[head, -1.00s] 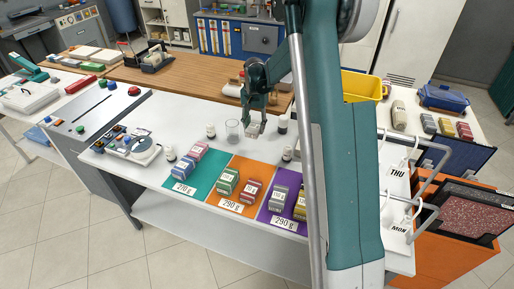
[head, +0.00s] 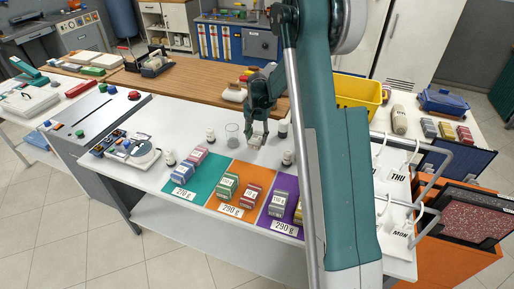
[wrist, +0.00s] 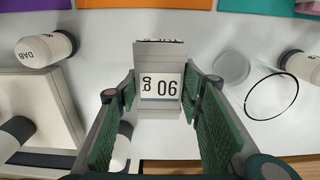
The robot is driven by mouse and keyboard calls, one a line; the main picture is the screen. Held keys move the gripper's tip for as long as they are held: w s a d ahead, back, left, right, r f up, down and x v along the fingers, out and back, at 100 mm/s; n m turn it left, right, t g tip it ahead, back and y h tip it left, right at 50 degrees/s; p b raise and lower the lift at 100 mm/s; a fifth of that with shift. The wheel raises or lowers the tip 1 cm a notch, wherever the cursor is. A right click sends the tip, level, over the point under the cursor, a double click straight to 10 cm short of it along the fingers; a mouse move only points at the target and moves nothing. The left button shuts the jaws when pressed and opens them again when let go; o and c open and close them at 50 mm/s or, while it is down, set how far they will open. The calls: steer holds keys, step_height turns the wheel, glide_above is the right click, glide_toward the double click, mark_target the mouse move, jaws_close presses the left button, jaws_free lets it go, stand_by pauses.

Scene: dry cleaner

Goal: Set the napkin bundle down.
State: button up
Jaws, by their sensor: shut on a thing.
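My gripper (head: 257,131) is shut on a pale grey block-shaped bundle (wrist: 159,82), with a finger on each side. Its white label reads 90 g in the wrist view. The bundle (head: 257,141) is over the white table (head: 150,115), behind the colored mats and just right of a clear glass (head: 232,132). I cannot tell whether its underside touches the table.
A teal mat (head: 205,180), orange mat (head: 240,171) and purple mat (head: 268,219) hold several colored bundles. Small dark-capped bottles (head: 211,136) stand around, one (head: 283,129) close to the gripper's right.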

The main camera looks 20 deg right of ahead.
mark_target(257, 137)
steer(key=shift+f, duration=0.65)
steer(key=shift+f, duration=1.85)
steer(key=shift+f+b, duration=0.2)
steer(key=shift+b, duration=0.2)
steer(key=o, duration=0.9)
steer(key=shift+r, duration=0.2)
step_height(257, 137, up, 12)
steer(key=shift+p, duration=0.8)
